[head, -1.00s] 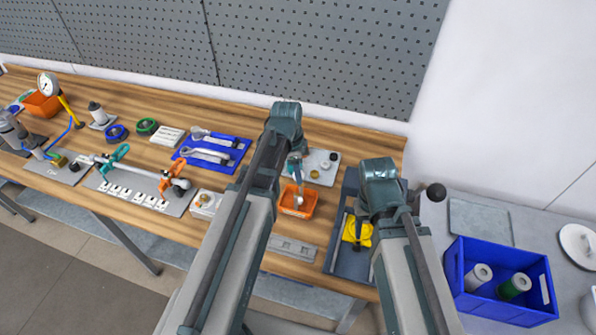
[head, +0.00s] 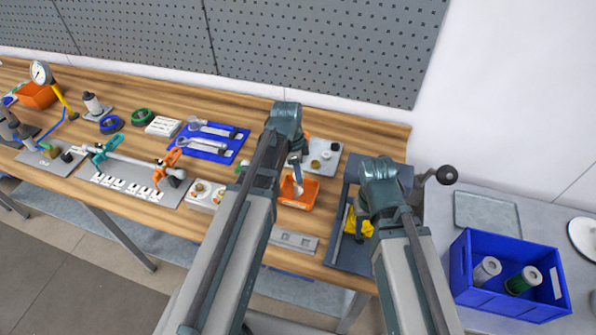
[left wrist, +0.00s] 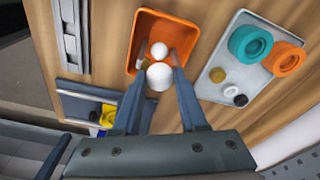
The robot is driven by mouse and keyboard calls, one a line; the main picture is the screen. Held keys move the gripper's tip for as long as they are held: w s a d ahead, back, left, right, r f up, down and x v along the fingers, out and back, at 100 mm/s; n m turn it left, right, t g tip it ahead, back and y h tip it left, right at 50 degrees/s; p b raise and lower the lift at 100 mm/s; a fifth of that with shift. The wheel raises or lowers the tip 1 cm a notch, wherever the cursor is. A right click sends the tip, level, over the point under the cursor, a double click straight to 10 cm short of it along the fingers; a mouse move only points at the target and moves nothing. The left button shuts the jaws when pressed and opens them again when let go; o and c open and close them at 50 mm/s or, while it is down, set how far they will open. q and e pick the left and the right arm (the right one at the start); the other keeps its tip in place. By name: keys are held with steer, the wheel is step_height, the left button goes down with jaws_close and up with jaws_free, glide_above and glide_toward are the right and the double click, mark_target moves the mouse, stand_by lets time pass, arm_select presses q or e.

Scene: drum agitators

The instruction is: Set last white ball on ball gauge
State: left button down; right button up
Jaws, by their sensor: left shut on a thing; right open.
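In the left wrist view a white ball (left wrist: 159,76) sits between the fingertips of my left gripper (left wrist: 160,70), which is shut on it. A second, smaller-looking white ball (left wrist: 159,50) lies just beyond it, in the orange bin (left wrist: 147,15). In the head view my left gripper (head: 298,182) hangs over the orange bin (head: 310,201); my arm hides part of it. My right gripper (head: 366,217) is open, low over the grey tray, mostly hidden by its own wrist. I cannot tell for sure which fixture is the ball gauge; a grey slotted bar (head: 294,240) lies in front of the bin.
A grey plate (head: 327,149) with rings and small discs lies behind the bin. A grey tray (head: 350,258) with a yellow part stands right of it, by a black-knobbed lever (head: 447,175). A blue crate (head: 458,270) is far right. A white block (head: 203,194) stands left.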

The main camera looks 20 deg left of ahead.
arm_select(q)
steer(key=shift+s+f, duration=0.1)
steer(key=shift+f, duration=0.1)
stand_by(0.7)
steer(key=shift+c, duration=2.2)
jaws_free()
steer(key=shift+o, duration=0.4)
steer(key=shift+s+b, duration=0.1)
steer(key=shift+b, duration=0.2)
steer(key=shift+d, duration=0.1)
steer(key=shift+r+p, duration=0.45)
steer(key=shift+p, duration=0.2)
step_height(320, 180, up, 13)
steer(key=a+p, duration=0.1)
steer(key=p, duration=1.1)
steer(key=shift+a+p, duration=0.4)
steer(key=shift+s, duration=0.1)
